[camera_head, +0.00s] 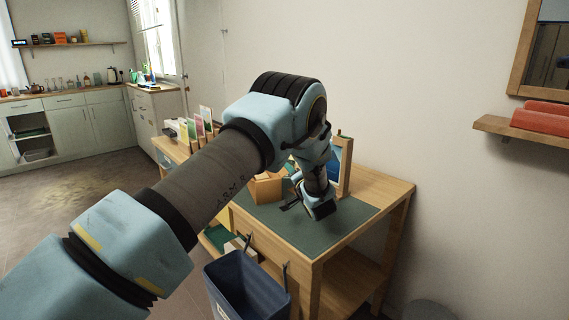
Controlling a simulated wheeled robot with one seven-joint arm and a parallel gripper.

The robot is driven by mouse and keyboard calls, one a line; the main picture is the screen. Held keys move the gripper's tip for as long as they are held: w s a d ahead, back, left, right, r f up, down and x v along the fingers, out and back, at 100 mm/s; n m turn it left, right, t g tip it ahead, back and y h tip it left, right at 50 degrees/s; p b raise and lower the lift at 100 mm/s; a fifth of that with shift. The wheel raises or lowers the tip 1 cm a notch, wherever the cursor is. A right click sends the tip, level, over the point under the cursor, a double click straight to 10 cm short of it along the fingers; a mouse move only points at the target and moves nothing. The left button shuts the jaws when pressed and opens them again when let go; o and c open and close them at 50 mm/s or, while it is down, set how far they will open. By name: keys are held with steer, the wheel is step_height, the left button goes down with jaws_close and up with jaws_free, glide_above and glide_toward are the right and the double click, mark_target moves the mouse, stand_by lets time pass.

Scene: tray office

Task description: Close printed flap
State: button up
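A small orange-brown cardboard box (266,189) stands on the green mat (338,224) on the wooden desk. My arm hides its upper part. I cannot make out a printed flap on it. My gripper (288,204) is low over the mat, just right of the box. It points down and to the left, with its dark fingers close to the box's right side. I cannot tell whether they touch it, or whether the fingers are open or shut.
A wooden-framed picture (343,166) stands behind my gripper. Upright cards or folders (198,126) stand at the desk's far left. A dark blue bin (246,287) hangs at the desk's front. The mat's right part is clear. A wall shelf (522,132) is at right.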

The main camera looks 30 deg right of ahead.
steer(key=shift+w+d+p, duration=0.2)
steer(key=shift+w+d, duration=0.05)
steer(key=shift+w, duration=1)
steer(key=shift+w+d+p, duration=0.15)
steer(key=shift+w+d, duration=0.05)
steer(key=shift+w, duration=1.05)
jaws_close()
